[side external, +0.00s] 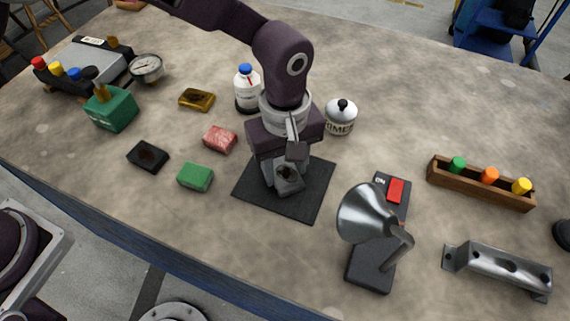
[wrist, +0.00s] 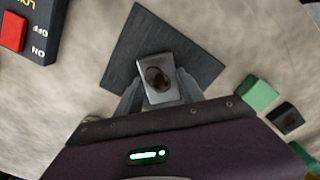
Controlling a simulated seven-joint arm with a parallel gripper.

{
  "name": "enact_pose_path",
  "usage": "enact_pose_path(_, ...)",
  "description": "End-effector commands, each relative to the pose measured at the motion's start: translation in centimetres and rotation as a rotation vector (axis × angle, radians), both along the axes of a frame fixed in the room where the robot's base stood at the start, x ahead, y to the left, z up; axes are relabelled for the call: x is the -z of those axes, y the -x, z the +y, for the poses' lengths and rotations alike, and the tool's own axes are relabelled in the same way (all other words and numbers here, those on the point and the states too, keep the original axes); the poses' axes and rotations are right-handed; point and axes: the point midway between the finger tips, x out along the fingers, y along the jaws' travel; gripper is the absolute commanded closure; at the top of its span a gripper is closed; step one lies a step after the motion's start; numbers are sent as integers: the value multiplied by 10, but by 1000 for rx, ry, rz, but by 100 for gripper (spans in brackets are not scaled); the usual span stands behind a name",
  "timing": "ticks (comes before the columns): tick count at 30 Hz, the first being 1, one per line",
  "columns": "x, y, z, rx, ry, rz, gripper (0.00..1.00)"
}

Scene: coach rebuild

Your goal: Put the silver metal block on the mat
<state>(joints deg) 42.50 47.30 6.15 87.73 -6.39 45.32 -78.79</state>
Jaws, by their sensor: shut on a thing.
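The silver metal block (side external: 287,181) has a dark round mark on its top face. It is between the fingers of my gripper (side external: 284,172), over the dark square mat (side external: 300,204). In the wrist view the block (wrist: 159,80) sits between the two fingertips of my gripper (wrist: 160,92), with the mat (wrist: 135,45) behind it. My gripper is shut on the block. The block is low at the mat's middle; I cannot tell whether its underside touches the mat. My wrist hides the far part of the mat in the side view.
Left of the mat lie a green block (side external: 195,177), a red block (side external: 220,139) and a black block (side external: 148,156). A metal lamp-like horn (side external: 366,212) and a red switch box (side external: 393,192) stand at the right. A white bottle (side external: 246,88) and round jar (side external: 341,117) are behind.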

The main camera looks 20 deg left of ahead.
Motion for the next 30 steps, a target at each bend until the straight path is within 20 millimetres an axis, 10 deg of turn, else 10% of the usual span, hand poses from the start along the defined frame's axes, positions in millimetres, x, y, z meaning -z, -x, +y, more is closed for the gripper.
enact_pose_path(8, 2, 0, 0, -1, 1, -1, 100)
enact_pose_path(9, 2, 0, 0, 0, 1, -1, 47)
enact_pose_path(11, 2, 0, 0, -1, 1, -1, 35)
enact_pose_path(22, -4, 0, 0, 0, 1, -1, 33)
enact_pose_path(30, -72, -1, -1, 0, 4, -6, 33)
